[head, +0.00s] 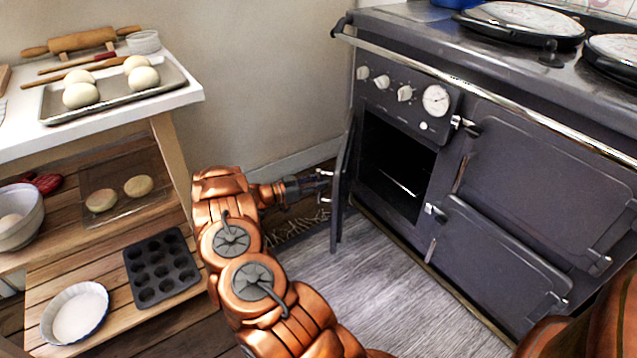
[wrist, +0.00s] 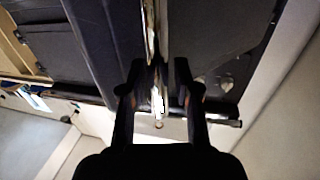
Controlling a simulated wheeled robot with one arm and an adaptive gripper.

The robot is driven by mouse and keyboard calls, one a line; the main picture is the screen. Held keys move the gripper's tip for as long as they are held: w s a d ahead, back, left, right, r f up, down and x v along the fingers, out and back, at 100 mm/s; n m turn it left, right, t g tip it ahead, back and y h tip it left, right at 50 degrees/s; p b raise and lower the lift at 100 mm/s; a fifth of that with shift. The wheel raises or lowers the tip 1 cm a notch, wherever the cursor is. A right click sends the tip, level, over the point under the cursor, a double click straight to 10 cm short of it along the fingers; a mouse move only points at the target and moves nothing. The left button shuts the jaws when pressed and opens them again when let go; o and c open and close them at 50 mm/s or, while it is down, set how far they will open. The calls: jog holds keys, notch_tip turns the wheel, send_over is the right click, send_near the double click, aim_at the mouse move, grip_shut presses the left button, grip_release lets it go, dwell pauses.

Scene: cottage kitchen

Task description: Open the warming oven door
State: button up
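The dark grey range cooker's left oven door (head: 343,185) stands swung wide open, seen nearly edge-on in the head view. Its dark oven cavity (head: 397,165) is exposed below the dial panel. My gripper (head: 324,184) is at the outer side of this door, beside its small silver handle (head: 325,199). In the wrist view, the dark fingers of my gripper (wrist: 168,68) stand apart, with a narrow gap and a bright metal strip between them. Whether a finger touches the handle is hidden.
Two more doors, upper (head: 545,175) and lower (head: 490,265), are shut on the cooker's right. A steel rail (head: 480,95) runs along its front. A wooden shelf unit (head: 190,95) with dough and baking tins stands left. Grey floor (head: 385,300) before the cooker is clear.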

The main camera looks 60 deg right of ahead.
aim_at(319, 170)
jog(key=shift+o, duration=0.6)
jog(key=shift+r, duration=5)
